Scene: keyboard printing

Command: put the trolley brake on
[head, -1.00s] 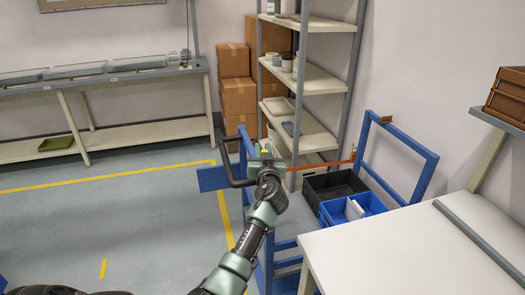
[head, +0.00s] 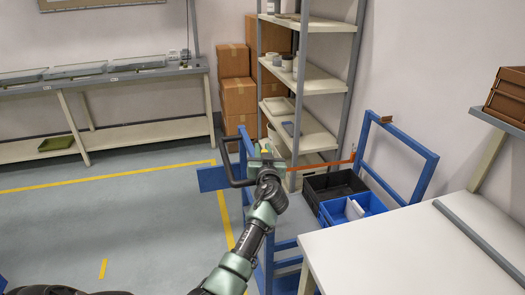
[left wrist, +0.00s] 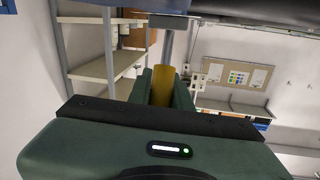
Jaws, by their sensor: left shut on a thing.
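The blue trolley (head: 430,172) stands beside the white table, with its near side partly hidden by my left arm. My left gripper (head: 266,160) is at the trolley's near upper end, by a black bar-shaped handle (head: 229,165). In the left wrist view a yellow lever-like piece (left wrist: 163,84) sits between the green fingers, and the gripper is shut on it. An orange bar (head: 326,163) runs from near the gripper across the trolley. Whether the yellow piece is the brake lever I cannot tell. My right gripper is not in view.
A black crate (head: 335,184) and a blue crate (head: 374,204) are in the trolley area. A grey shelf rack (head: 318,82) and cardboard boxes (head: 238,96) stand behind. The white table (head: 410,250) is close on the right. The floor on the left is clear.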

